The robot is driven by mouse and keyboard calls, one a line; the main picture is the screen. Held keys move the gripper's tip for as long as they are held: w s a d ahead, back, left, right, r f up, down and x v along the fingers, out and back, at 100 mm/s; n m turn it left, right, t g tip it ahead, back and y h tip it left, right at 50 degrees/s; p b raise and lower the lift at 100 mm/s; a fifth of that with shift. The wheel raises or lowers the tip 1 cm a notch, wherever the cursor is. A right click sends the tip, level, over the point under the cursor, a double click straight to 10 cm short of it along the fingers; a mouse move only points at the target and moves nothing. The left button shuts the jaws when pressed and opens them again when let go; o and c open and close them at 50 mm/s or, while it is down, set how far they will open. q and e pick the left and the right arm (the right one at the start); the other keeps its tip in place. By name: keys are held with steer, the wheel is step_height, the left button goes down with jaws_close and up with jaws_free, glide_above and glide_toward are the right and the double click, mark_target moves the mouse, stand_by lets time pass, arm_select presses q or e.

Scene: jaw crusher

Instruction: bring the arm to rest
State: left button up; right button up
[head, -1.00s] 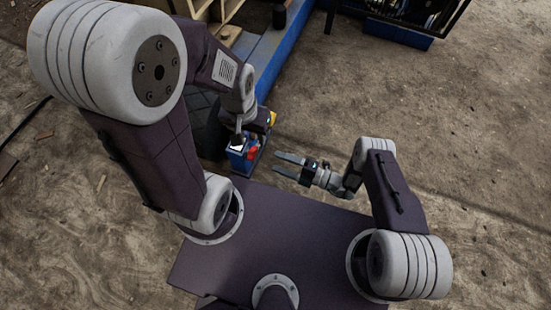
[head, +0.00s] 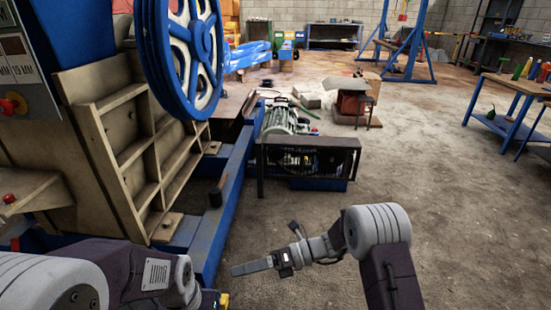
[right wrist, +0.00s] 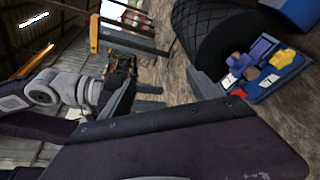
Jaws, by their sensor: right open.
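My right gripper (head: 252,267) is in the lower middle of the head view, its fingers pointing left over bare floor. It is open and I see nothing between its fingers. In this side-on view the fingers overlap. My left arm comes in at the lower left of the head view, and its gripper is not visible there. In the right wrist view, a large dark purple part of my own body fills the lower half.
The jaw crusher (head: 110,140), with its blue flywheel (head: 185,50), stands at the left. A dark metal frame (head: 308,157) sits ahead on the floor. A workbench (head: 515,88) is at the right. The right wrist view shows a black tyre (right wrist: 215,40) and a blue tool tray (right wrist: 262,72).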

steer(key=s+d+r+n+h+p, duration=0.3)
steer(key=s+d+r+n+h, duration=0.2)
steer(key=s+d+n+h, duration=0.55)
steer(key=d+f+n+t+h, duration=0.4)
steer(key=d+n+h, duration=0.1)
steer(key=d+n, duration=1.1)
arm_select(q)
step_height(320, 180, up, 43)
steer(key=p, duration=3.8)
steer(key=shift+p, duration=0.3)
arm_select(e)
step_height(320, 180, up, 38)
steer(key=s, duration=0.1)
steer(key=shift+a+f+n, duration=0.2)
steer(key=shift+a+n, duration=0.25)
